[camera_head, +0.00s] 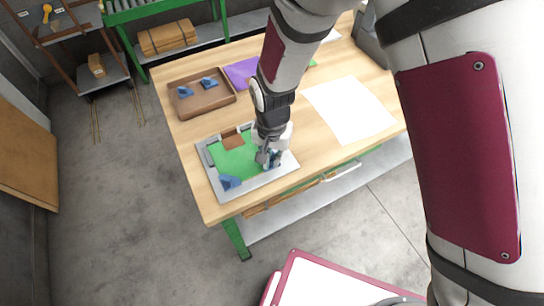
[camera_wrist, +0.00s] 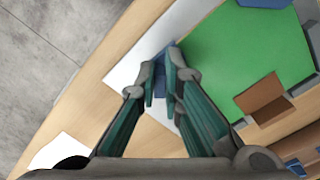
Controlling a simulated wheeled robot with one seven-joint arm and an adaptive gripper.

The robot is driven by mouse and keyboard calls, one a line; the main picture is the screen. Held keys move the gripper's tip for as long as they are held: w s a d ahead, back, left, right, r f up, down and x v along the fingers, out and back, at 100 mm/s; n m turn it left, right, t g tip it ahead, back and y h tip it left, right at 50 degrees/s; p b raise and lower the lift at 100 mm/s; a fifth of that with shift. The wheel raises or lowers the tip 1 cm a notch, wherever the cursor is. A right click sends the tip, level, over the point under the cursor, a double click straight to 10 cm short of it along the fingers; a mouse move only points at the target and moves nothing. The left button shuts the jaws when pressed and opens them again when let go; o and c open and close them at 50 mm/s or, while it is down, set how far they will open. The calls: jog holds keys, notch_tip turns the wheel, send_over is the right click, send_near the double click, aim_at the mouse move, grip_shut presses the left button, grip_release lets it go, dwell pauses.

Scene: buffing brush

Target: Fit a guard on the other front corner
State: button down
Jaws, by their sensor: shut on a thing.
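A green panel (camera_head: 236,160) lies on a light grey base plate (camera_head: 247,195) on the table. A blue guard (camera_head: 229,182) sits at its front left corner; it also shows at the top of the wrist view (camera_wrist: 264,3). My gripper (camera_head: 268,158) is low over the panel's front right corner. It is shut on another blue guard (camera_wrist: 161,88), which shows between the fingertips (camera_wrist: 160,78) beside the green panel's corner. The fingers hide much of this guard, and I cannot tell whether it is seated on the corner.
A brown tray (camera_head: 203,101) with two blue guards (camera_head: 208,83) stands at the back left. A brown block (camera_wrist: 265,99) sits at the panel's back edge. A purple sheet (camera_head: 240,73) and a white sheet (camera_head: 350,108) lie on the wooden table. The table's front edge is close.

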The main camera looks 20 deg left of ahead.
jog(key=shift+f, duration=0.65)
dwell(0.8)
jog(key=shift+a, duration=0.2)
dwell(0.8)
jog(key=c, duration=1.6)
grip_release()
jog(key=shift+c, duration=0.2)
jog(key=shift+o, duration=0.3)
jog(key=o, duration=0.4)
jog(key=shift+r, duration=0.1)
jog(key=shift+r+p, duration=2.1)
jog(key=shift+r, duration=1.35)
